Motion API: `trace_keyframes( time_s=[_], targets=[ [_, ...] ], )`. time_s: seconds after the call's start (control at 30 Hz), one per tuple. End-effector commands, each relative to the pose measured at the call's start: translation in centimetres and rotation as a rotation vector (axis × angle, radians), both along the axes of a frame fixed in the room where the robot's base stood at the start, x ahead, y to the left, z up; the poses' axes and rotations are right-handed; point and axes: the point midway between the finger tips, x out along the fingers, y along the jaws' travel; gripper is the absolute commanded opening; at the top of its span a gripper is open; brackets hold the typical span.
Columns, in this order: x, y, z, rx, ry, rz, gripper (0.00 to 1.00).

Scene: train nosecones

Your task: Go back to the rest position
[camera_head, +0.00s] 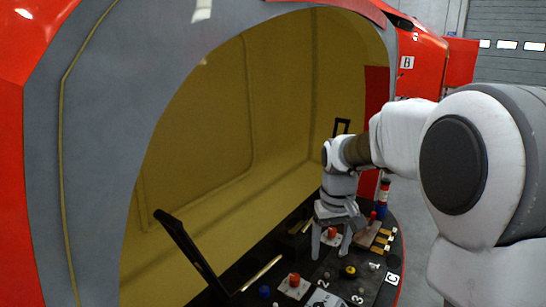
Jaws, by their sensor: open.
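My gripper (331,240) points down over the dark work surface (341,268) inside the train nosecone opening. Its two grey fingers are spread apart. A red-topped piece on a light plate (331,235) shows between or just behind the fingers; I cannot tell whether they touch it. My arm comes in from the right side of the picture and hides part of the nosecone's right edge.
A black bar (190,253) slants up at left. The red and grey nosecone rim (100,130) surrounds the opening.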

Motion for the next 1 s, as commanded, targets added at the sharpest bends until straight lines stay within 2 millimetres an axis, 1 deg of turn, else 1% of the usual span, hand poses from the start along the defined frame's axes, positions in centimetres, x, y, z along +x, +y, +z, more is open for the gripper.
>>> trace_keyframes(
  time_s=[0.03, 0.2, 0.33, 0.5, 0.63, 0.7, 0.8, 0.9, 1.0],
  targets=[
    [-1.3, 0.0, 2.1, -0.002, -0.028, -0.006, 0.72],
    [-5.5, 0.0, 6.2, -0.004, -0.103, -0.032, 0.72],
    [-8.8, 0.0, 8.7, -0.001, -0.160, -0.052, 0.72],
    [-13.3, 0.0, 11.1, 0.008, -0.233, -0.079, 0.72],
    [-16.6, -0.1, 12.2, 0.019, -0.291, -0.098, 0.72],
    [-18.3, -0.1, 12.5, 0.026, -0.319, -0.109, 0.72],
    [-20.3, -0.1, 12.7, 0.036, -0.357, -0.121, 0.72],
    [-21.8, -0.1, 12.7, 0.045, -0.385, -0.131, 0.72],
    [-22.6, -0.1, 12.5, 0.052, -0.401, -0.136, 0.72]
  ],
)
